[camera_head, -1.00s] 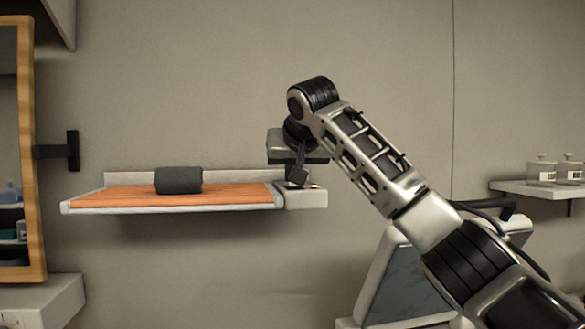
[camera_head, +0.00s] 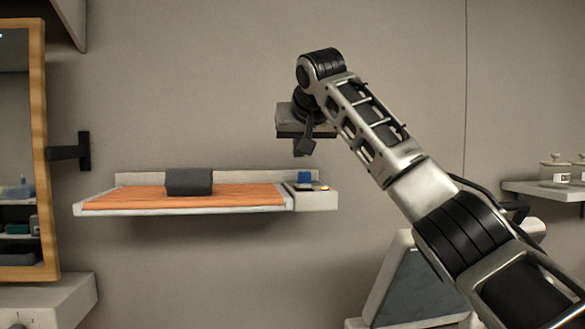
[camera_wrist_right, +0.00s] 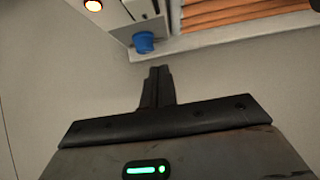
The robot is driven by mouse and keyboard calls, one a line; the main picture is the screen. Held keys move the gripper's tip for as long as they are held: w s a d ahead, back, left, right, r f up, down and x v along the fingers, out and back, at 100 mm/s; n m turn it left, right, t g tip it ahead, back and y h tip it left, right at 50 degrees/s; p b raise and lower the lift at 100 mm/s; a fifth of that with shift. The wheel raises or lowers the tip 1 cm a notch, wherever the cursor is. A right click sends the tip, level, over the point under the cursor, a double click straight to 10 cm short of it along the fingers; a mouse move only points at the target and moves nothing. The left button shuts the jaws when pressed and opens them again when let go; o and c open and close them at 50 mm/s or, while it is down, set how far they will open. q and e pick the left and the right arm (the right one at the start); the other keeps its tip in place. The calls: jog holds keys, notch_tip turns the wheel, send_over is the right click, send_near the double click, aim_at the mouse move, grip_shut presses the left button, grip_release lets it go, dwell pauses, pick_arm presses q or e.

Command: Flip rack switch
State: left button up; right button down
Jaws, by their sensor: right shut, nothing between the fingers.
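The rack (camera_head: 107,205) is a pale wall shelf with an orange slatted top. A control box (camera_head: 316,201) sits at its right end and carries a blue switch (camera_head: 305,177) and a small glowing orange light (camera_head: 323,187). In the right wrist view, the blue switch (camera_wrist_right: 143,42) and the lit lamp (camera_wrist_right: 93,5) show beyond the fingers. I cannot tell which position the switch is in. My right gripper (camera_head: 304,150) hangs above the box, apart from the switch. Its fingers (camera_wrist_right: 159,70) are shut and empty. My left gripper is out of view.
A dark grey folded bundle (camera_head: 189,182) lies on the rack. A wood-framed mirror (camera_head: 38,150) on a dark wall bracket (camera_head: 70,152) stands at the left. A shelf with jars (camera_head: 555,170) is at the far right. The wall space below the rack is clear.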

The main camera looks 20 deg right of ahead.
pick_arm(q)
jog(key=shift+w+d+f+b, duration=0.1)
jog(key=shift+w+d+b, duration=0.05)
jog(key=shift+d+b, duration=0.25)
pick_arm(e)
jog(key=s+r, duration=0.5)
jog(key=r, duration=0.2)
jog(key=shift+s+a+r, duration=0.15)
jog(key=shift+s+a, duration=0.25)
jog(key=shift+a, duration=0.05)
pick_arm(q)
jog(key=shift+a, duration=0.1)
